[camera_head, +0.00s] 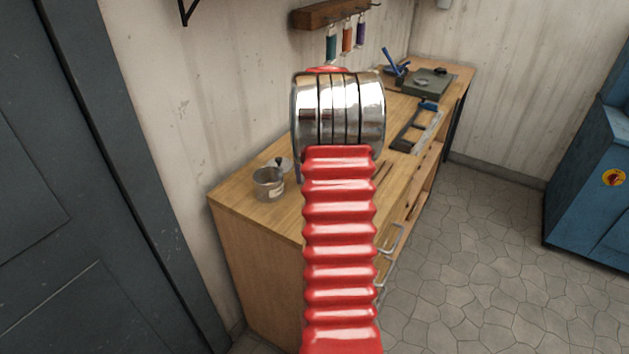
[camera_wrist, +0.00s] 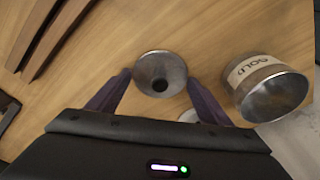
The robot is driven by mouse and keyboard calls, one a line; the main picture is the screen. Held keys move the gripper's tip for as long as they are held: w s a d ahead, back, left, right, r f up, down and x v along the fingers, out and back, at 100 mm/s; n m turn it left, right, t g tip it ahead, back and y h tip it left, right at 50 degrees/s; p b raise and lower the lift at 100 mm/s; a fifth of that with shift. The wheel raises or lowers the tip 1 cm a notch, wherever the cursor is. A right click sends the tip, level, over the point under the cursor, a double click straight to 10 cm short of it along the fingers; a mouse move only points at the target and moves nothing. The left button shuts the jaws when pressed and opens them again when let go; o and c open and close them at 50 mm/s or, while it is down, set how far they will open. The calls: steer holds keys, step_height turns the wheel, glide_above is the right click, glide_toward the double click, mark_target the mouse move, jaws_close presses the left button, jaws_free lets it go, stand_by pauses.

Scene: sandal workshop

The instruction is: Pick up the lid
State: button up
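The lid (camera_wrist: 160,64) is a round grey metal disc with a dark knob at its middle. In the wrist view it lies over the wooden bench top, between the two dark purple fingers of my gripper (camera_wrist: 159,77). The fingers are apart, one on each side of the lid; I cannot tell whether they touch its rim. In the head view the lid (camera_head: 286,162) shows just behind the pot (camera_head: 268,184), and my arm hides most of my gripper. The open metal pot (camera_wrist: 262,82) with a pale lettered label stands right of the lid in the wrist view.
The wooden workbench (camera_head: 240,198) runs along the wall. A pale round piece (camera_wrist: 189,116) is partly hidden by my gripper. Dark wooden strips (camera_wrist: 50,38) lie at the upper left of the wrist view. A blue machine (camera_head: 588,190) stands right, across clear floor.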

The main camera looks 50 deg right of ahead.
steer(key=c, duration=0.6)
step_height(320, 180, up, 10)
stand_by(0.5)
stand_by(0.5)
